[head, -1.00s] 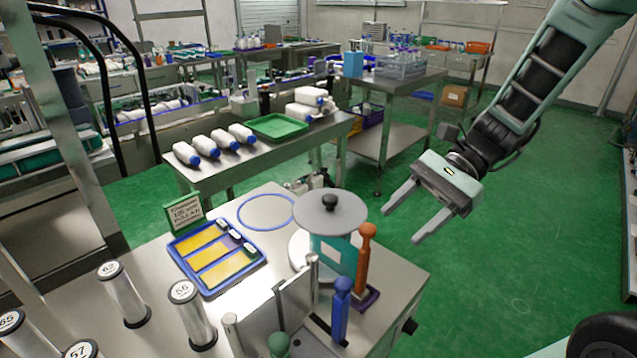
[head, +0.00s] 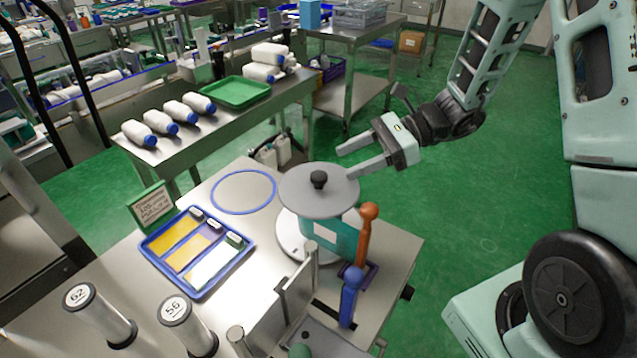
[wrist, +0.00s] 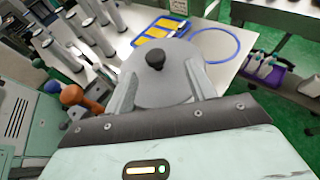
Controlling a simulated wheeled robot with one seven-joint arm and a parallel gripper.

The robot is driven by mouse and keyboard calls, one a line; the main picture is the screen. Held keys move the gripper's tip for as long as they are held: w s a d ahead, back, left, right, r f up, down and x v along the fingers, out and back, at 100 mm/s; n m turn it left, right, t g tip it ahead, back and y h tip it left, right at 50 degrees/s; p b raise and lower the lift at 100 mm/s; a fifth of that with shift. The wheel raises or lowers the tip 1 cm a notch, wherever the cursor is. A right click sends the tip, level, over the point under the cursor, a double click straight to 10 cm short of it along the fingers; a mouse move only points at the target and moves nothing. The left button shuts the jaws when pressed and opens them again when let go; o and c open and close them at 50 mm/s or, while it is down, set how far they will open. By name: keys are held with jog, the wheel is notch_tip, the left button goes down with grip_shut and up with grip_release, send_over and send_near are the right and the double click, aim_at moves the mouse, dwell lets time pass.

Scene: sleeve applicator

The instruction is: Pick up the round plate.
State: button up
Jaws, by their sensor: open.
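The round plate (head: 319,190) is a flat grey disc with a black knob (head: 319,179) at its centre. I cannot tell the height gap between fingers and plate.
An orange peg (head: 366,232) and a blue peg (head: 350,295) stand close beside the cylinder. A blue tray (head: 160,255) and a blue ring outline (head: 243,212) lie to the left. Numbered posts (head: 100,315) stand at front left.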

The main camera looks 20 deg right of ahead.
aim_at(323, 174)
jog(key=x, duration=0.2)
jog(key=shift+a+f, duration=0.15)
jog(key=shift+a, duration=0.15)
jog(key=x, duration=0.1)
jog(key=p+x, duration=0.1)
jog(key=x, duration=0.2)
jog(key=shift+s+a, duration=0.15)
jog(key=shift+s, duration=0.2)
jog(key=shift+w+a+f, duration=0.1)
jog(key=shift+a+f, duration=0.1)
jog(key=shift+a, duration=0.2)
jog(key=c, duration=1.2)
